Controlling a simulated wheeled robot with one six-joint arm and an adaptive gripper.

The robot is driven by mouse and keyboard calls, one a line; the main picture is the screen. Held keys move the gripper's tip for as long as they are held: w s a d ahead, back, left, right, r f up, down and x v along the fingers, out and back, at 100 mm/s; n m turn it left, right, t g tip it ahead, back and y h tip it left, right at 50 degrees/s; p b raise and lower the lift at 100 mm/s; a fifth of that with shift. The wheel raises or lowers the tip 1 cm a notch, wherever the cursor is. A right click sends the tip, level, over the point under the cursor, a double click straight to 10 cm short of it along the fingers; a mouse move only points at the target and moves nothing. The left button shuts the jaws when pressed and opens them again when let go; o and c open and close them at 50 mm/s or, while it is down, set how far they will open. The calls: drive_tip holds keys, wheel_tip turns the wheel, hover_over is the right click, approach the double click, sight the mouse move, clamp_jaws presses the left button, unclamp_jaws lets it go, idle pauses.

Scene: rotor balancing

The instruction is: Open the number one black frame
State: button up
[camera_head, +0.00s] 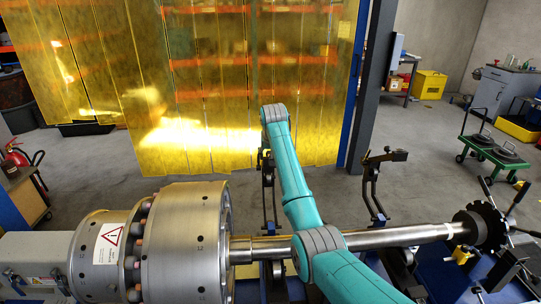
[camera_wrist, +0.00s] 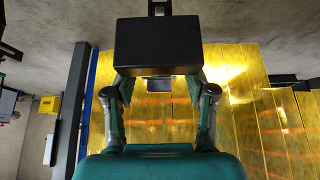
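Two black frames stand along the steel shaft (camera_head: 400,237) in the head view. The left black frame (camera_head: 268,190) is partly hidden behind my arm. The right black frame (camera_head: 372,190) has its upper bar tilted up to the right. I see no number on either. My gripper shows in the wrist view (camera_wrist: 158,88), its two finger linkages spread to either side. A black block (camera_wrist: 157,45) on a post fills the space at the fingertips and hides them. I cannot tell whether the fingers touch it.
A large metal rotor head (camera_head: 185,240) is at the left end of the shaft, and a dark toothed disc (camera_head: 482,230) at the right end. A translucent yellow curtain (camera_head: 200,90) hangs behind. A green trolley (camera_head: 490,150) stands at the far right. Open floor lies behind the frames.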

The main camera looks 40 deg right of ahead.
drive_tip(key=shift+f, duration=0.1)
drive_tip(key=v, duration=1.2)
drive_tip(key=shift+s, duration=0.1)
